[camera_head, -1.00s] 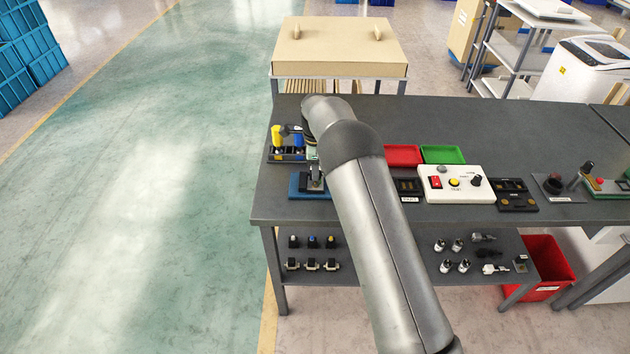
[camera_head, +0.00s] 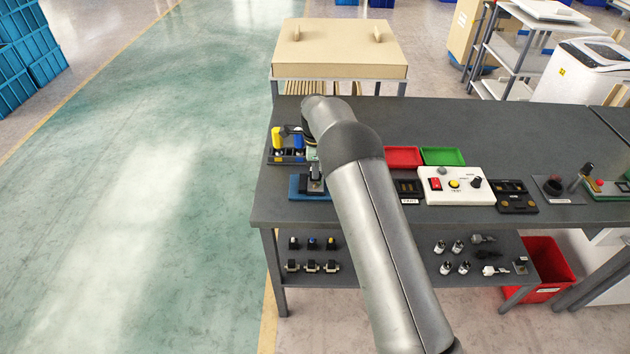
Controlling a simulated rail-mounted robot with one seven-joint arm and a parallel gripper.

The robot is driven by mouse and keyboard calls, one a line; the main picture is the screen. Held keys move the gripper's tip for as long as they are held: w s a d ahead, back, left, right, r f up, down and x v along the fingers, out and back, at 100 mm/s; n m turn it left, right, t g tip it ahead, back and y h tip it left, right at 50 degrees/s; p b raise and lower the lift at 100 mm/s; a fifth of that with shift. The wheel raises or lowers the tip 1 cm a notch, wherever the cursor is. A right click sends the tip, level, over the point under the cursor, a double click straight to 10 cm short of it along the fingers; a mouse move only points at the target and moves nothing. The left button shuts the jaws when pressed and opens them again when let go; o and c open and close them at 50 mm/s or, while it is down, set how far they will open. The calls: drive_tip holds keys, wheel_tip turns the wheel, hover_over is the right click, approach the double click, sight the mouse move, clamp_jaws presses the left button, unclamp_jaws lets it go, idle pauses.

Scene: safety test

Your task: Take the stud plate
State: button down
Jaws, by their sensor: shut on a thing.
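My arm reaches over the left end of the dark workbench and bends down at the wrist. My gripper (camera_head: 308,138) shows only as a dark sliver at the wrist's left edge; its fingers and what they hold are mostly hidden behind my arm. It is beside a black rack (camera_head: 287,156) with yellow and blue handled items. A small pale green piece (camera_head: 312,153) shows below it, partly covered by my arm. A blue plate (camera_head: 307,188) with a dark metal device lies nearer the front edge. I cannot tell which piece is the stud plate.
Red tray (camera_head: 403,156) and green tray (camera_head: 443,155) lie right of my arm, behind a white control box (camera_head: 456,185). The lower shelf (camera_head: 370,257) holds several small parts. A red bin (camera_head: 543,268) stands at the right. The bench's back middle is clear.

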drive_tip(key=shift+r+p, duration=1.5)
drive_tip(key=shift+r, duration=1.65)
